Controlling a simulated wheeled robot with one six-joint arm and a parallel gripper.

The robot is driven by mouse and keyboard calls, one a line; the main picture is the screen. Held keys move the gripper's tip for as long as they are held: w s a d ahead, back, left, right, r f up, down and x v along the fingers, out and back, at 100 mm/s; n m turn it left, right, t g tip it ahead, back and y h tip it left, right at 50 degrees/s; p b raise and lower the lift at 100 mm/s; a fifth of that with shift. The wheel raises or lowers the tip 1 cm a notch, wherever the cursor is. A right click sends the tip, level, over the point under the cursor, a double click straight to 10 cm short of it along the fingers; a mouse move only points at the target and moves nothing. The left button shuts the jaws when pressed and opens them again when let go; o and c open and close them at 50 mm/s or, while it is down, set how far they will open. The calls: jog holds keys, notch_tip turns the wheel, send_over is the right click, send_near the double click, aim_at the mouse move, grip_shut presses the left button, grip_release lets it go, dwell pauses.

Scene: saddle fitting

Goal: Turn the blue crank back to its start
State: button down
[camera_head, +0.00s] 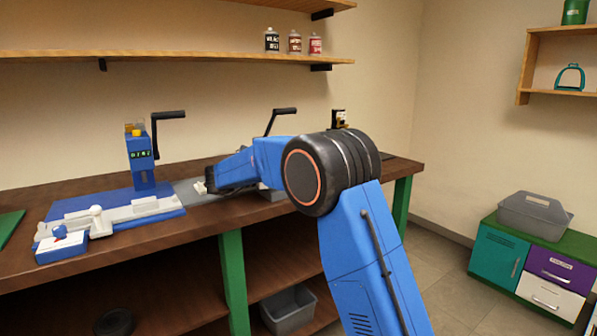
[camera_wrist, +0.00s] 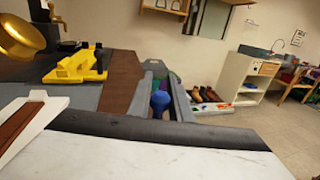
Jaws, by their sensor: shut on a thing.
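In the wrist view, a blue knob (camera_wrist: 160,101), which looks like the handle of the blue crank, sits between the two grey fingers of my gripper (camera_wrist: 163,92). The fingers are shut on it, one on each side. The rest of the crank is hidden by the fingers and by a white surface in the foreground. In the head view, my gripper (camera_head: 222,177) is a dark shape low over the workbench (camera_head: 160,236), at the end of my blue arm. The crank cannot be made out there.
Another black handle (camera_head: 281,111) rises behind my arm. A yellow part (camera_wrist: 77,66) shows in the wrist view.

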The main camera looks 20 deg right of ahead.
jog(key=shift+s+a+m+g, duration=0.1)
jog(key=shift+s+m+g, duration=0.15)
jog(key=shift+g, duration=0.25)
jog(key=c, duration=1.6)
grip_release()
jog(key=shift+w, duration=0.1)
